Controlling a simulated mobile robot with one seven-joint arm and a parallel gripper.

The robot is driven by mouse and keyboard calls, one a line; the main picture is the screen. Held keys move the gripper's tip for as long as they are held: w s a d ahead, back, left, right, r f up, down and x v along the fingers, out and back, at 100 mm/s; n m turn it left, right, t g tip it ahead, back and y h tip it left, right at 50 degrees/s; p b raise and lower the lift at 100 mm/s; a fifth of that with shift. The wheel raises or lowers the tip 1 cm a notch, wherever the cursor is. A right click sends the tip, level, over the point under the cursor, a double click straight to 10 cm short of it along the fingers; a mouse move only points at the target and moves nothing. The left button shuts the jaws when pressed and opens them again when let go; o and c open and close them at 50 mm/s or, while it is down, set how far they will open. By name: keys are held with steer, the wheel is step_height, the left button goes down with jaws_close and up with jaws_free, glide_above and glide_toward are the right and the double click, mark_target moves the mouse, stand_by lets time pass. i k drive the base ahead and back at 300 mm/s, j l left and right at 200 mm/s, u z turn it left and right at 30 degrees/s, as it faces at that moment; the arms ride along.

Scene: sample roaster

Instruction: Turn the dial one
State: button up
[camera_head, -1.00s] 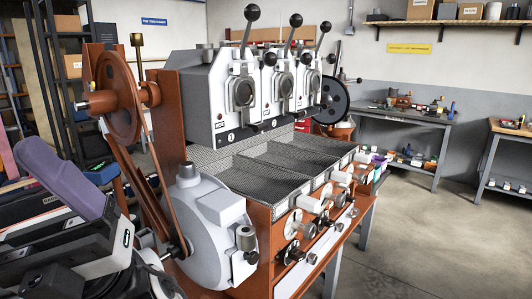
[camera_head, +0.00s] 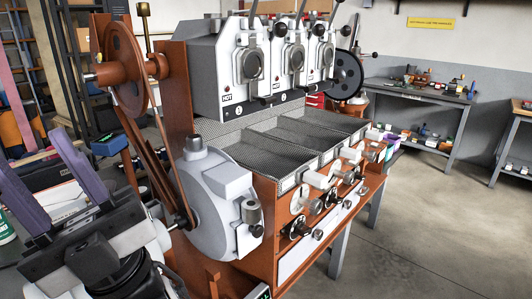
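The sample roaster (camera_head: 217,80) stands in the middle, with three roasting units in a row above mesh trays (camera_head: 240,140). Its front panel carries a row of dials and handles. The leftmost black dial (camera_head: 297,228) is low on the panel, below a round metal plate (camera_head: 299,200) with a light handle. More dials of the same kind follow to the right. Their numbers are too small to read. My gripper (camera_head: 34,150) is at the left edge, its two purple fingers spread apart with nothing between them. It is well left of the panel, touching no dial.
A large belt wheel (camera_head: 124,68) and a grey round housing (camera_head: 215,205) stand between my gripper and the dials. A workbench (camera_head: 415,110) with small items is at the back right. The floor in front of the roaster at right is clear.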

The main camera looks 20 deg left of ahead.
mark_target(315, 206)
steer(key=i+l, duration=0.3)
steer(key=l, duration=0.15)
steer(key=i+l, duration=0.6)
steer(key=l, duration=0.25)
steer(key=i+l, duration=0.3)
steer(key=l, duration=0.15)
steer(key=i+l+u, duration=0.15)
steer(key=u, duration=0.2)
steer(key=i+l+u, duration=0.1)
steer(key=l+u, duration=0.3)
steer(key=u, duration=1.15)
